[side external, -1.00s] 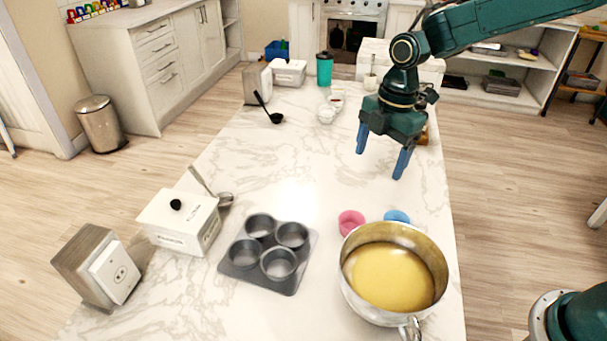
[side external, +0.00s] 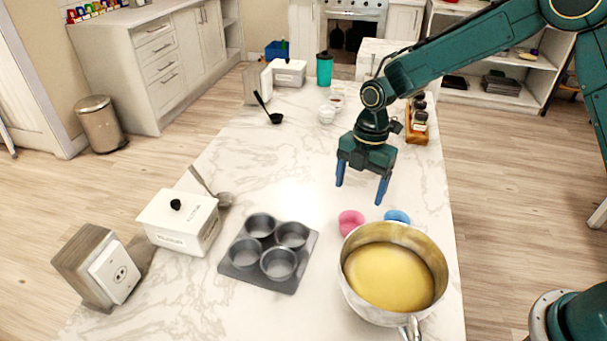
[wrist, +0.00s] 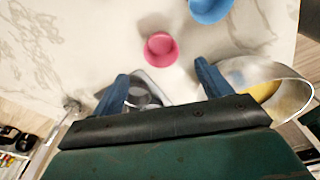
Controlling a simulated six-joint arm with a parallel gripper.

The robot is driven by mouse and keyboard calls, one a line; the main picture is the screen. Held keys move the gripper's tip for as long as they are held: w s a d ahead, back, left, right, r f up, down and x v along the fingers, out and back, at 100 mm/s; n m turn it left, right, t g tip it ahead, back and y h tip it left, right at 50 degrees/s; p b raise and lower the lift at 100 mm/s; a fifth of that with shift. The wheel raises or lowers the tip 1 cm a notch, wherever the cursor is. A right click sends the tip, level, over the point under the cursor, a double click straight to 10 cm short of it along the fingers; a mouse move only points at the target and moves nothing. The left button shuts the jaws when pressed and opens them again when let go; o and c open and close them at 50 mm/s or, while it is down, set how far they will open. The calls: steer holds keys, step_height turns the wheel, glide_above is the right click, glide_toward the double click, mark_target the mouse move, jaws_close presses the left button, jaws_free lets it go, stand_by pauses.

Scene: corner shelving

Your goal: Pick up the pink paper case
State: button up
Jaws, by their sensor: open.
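The pink paper case (side external: 351,222) sits on the marble counter, between the muffin tin and the metal pot. It also shows in the wrist view (wrist: 160,49), ahead of and between my fingertips. A blue paper case (side external: 397,216) is just to its right, partly behind the pot; the wrist view shows it at the top edge (wrist: 209,8). My gripper (side external: 362,194) is open and empty, with its blue fingers pointing down. It hangs above the counter, apart from the pink case and slightly behind it in the side view.
The pot (side external: 430,243) of yellow batter stands close in front of both cases. The dark muffin tin (side external: 250,279) has empty cups. A white lidded box (side external: 181,222) and a spoon lie left. A spice rack (side external: 416,132) stands behind. The counter's middle is clear.

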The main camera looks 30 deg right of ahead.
glide_above(352, 220)
steer(key=s, duration=0.1)
steer(key=shift+s+a+f, duration=0.1)
steer(key=shift+a+f, duration=0.1)
steer(key=shift+f, duration=1)
steer(key=shift+s+a+f, duration=0.1)
steer(key=shift+a+f, duration=0.1)
steer(key=shift+f, duration=0.95)
steer(key=shift+f, duration=0.1)
steer(key=shift+s+a+f, duration=0.1)
steer(key=shift+a+f, duration=0.1)
steer(key=shift+f, duration=1.05)
steer(key=shift+s+a+f, duration=0.1)
steer(key=shift+a+f, duration=0.05)
steer(key=shift+f, duration=1.05)
steer(key=c, duration=1)
